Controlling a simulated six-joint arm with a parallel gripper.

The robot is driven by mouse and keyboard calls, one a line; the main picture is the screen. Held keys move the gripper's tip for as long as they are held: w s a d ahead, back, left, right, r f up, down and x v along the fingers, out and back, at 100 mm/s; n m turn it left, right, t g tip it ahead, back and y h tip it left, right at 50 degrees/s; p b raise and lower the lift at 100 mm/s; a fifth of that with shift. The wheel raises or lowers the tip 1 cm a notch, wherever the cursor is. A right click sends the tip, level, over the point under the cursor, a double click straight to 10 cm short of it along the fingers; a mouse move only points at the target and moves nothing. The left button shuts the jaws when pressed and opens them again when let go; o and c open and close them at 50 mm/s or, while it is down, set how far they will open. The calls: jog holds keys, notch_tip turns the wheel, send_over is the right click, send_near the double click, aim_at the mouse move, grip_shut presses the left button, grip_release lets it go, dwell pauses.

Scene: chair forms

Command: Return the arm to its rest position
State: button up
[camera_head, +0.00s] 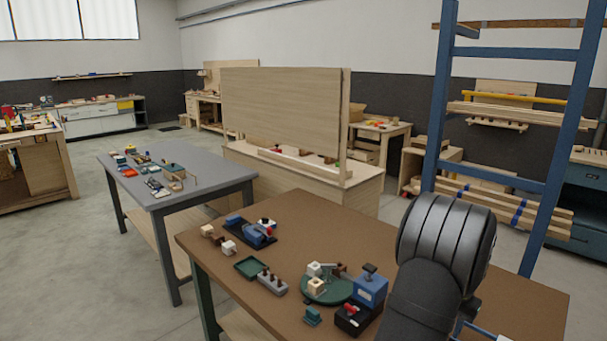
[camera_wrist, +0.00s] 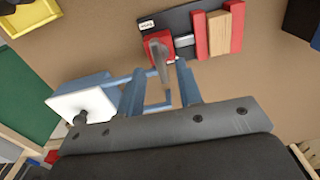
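My arm, dark grey and ribbed, stands over the right part of the brown table (camera_head: 310,225) in the head view. It hides much of the table's right end, and my fingertips cannot be made out there. In the wrist view my gripper (camera_wrist: 160,88) shows two blue fingers set apart, with no object clearly held between them. A grey lever on a red block (camera_wrist: 157,44) lies beyond the fingers, and its near end overlaps the gap in the picture. I cannot tell whether it touches a finger.
A blue block (camera_head: 370,289), a green round base (camera_head: 322,292), a green tray (camera_head: 249,267) and a blue vise (camera_head: 256,234) stand on the brown table. A blue rack (camera_head: 440,90) rises behind my arm. A grey table (camera_head: 205,181) stands at left.

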jog(key=shift+f, duration=0.95)
